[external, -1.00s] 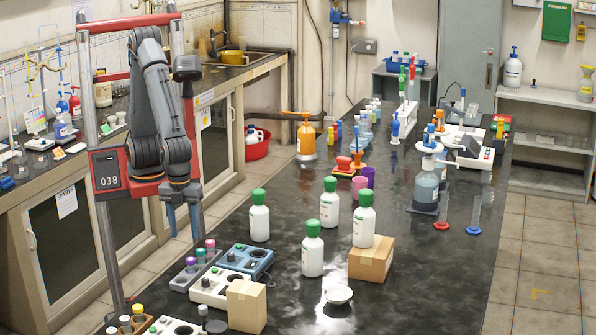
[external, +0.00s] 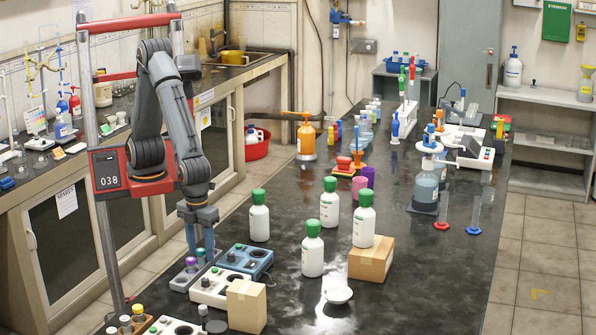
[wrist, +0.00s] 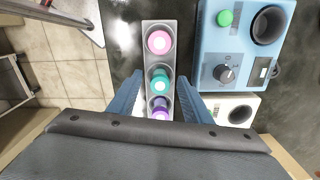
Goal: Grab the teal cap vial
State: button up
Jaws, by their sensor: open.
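The teal cap vial (wrist: 159,83) stands in a grey rack (wrist: 149,60), between a pink cap vial (wrist: 159,41) and a purple cap vial (wrist: 160,107). My gripper (wrist: 159,78) is open and empty above the rack, with one finger on each side of the teal cap in the wrist view. In the external view, my gripper (external: 201,240) points down, with its fingertips close to the vials. The teal cap (external: 201,253) shows partly beside the fingers and the purple cap (external: 191,262) is clear. The pink cap is hidden there behind the fingers.
A blue instrument (external: 246,260) and a white instrument (external: 213,290) stand close to the right of the rack. A small cardboard box (external: 246,306) is nearer the camera. Several green-capped bottles (external: 260,217) stand further right on the dark bench.

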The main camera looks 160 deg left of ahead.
jog(key=shift+f, duration=0.4)
jog(key=shift+c, duration=0.4)
jog(key=c, duration=1.1)
jog(key=shift+o, duration=0.2)
jog(key=shift+r, duration=0.1)
